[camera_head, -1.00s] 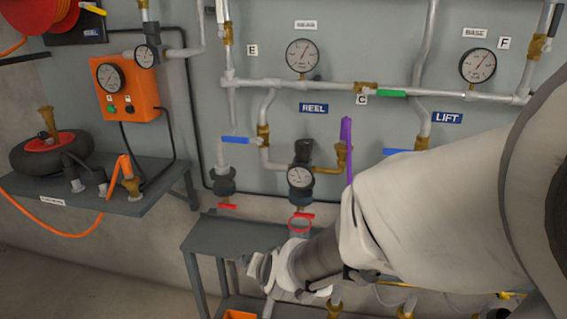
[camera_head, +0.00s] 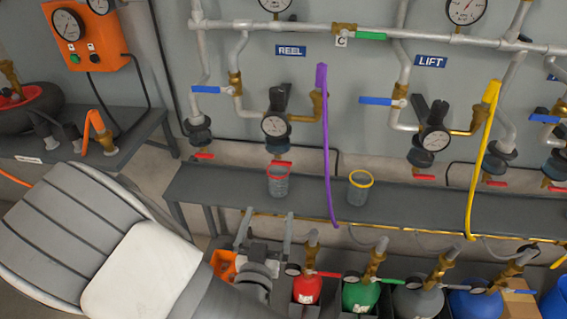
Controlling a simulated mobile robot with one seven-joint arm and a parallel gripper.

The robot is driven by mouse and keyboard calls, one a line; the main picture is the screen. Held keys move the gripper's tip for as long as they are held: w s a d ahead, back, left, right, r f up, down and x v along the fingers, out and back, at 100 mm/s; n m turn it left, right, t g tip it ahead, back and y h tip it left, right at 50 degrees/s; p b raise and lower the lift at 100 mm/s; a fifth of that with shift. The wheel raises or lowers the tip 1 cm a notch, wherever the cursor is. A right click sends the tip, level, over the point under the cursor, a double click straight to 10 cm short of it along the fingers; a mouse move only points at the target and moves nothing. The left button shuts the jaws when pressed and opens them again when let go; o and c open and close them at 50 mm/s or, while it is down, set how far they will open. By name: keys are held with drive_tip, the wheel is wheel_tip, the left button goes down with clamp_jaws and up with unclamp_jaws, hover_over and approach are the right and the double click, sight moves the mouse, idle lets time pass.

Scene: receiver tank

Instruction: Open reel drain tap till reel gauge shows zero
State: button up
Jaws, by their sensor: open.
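The blue REEL sign (camera_head: 291,50) is on the grey wall panel. Below it is the reel gauge (camera_head: 274,125), a small white dial whose reading is too small to tell. Under the gauge, a small red-handled drain tap (camera_head: 279,162) sits just above a red-rimmed mesh cup (camera_head: 278,184) on the shelf. Another red tap (camera_head: 204,155) is under the fitting to the left. My gripper (camera_head: 264,232) is open and empty, fingers pointing up, in front of and below the shelf's front edge. It is apart from the tap and cup.
A grey shelf (camera_head: 400,205) runs along the wall. A purple hose (camera_head: 327,150) hangs right of the reel gauge, and a yellow-rimmed cup (camera_head: 359,187) stands beyond it. Several bottles, including a red one (camera_head: 306,289) and a green one (camera_head: 360,296), stand below the shelf.

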sight(281, 165)
drive_tip(key=w+d+b, duration=0.1)
drive_tip(key=w, duration=0.4)
drive_tip(key=w+d+b, duration=0.1)
drive_tip(key=w, duration=0.5)
drive_tip(key=w+d+b, duration=0.1)
drive_tip(key=w, duration=0.5)
drive_tip(key=shift+d, duration=0.15)
drive_tip(key=c, duration=1.3)
drive_tip(key=m+b, duration=0.3)
drive_tip(key=shift+f, duration=0.2)
drive_tip(key=o, duration=1.3)
